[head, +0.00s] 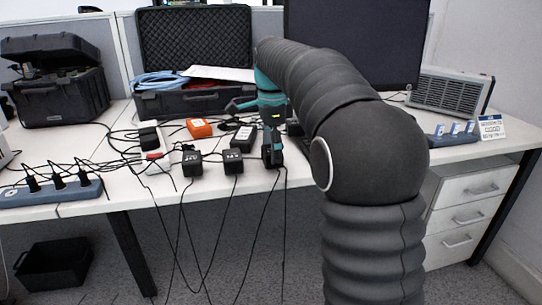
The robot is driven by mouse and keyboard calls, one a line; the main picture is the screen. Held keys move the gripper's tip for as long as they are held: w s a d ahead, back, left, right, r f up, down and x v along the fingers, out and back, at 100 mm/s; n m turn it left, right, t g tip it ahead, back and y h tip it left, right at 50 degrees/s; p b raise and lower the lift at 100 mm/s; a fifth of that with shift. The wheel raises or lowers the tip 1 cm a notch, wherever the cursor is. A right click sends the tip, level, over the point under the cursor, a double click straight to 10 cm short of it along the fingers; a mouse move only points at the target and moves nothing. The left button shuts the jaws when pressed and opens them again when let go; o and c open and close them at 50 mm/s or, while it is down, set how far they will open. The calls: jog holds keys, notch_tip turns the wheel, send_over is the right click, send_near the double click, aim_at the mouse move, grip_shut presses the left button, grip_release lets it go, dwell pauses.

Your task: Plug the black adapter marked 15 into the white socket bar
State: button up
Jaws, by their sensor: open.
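A black adapter (192,163) and a second black adapter (232,161) stand near the front edge of the table, with pale marks too small to read. I cannot tell which one is marked 15. My gripper (272,158), below a teal wrist, points down to the right of them. It is open. A dark block and a cable show at its fingertips, perhaps another adapter, but I cannot tell where the fingers end. A long pale blue-grey socket bar (88,190) lies at the table's left front with several black plugs in it.
Loose black cables cross the table and hang over its front edge. An orange box (199,128) lies behind the adapters. An open black case (196,97) and a dark monitor (355,40) stand behind. A black toolbox (62,100) stands at left, a grey vented unit (448,93) at right.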

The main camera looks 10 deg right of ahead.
jog(key=c, duration=1)
jog(key=shift+o, duration=0.2)
jog(key=shift+r+p, duration=1.35)
jog(key=shift+p, duration=0.05)
jog(key=shift+r, duration=1.2)
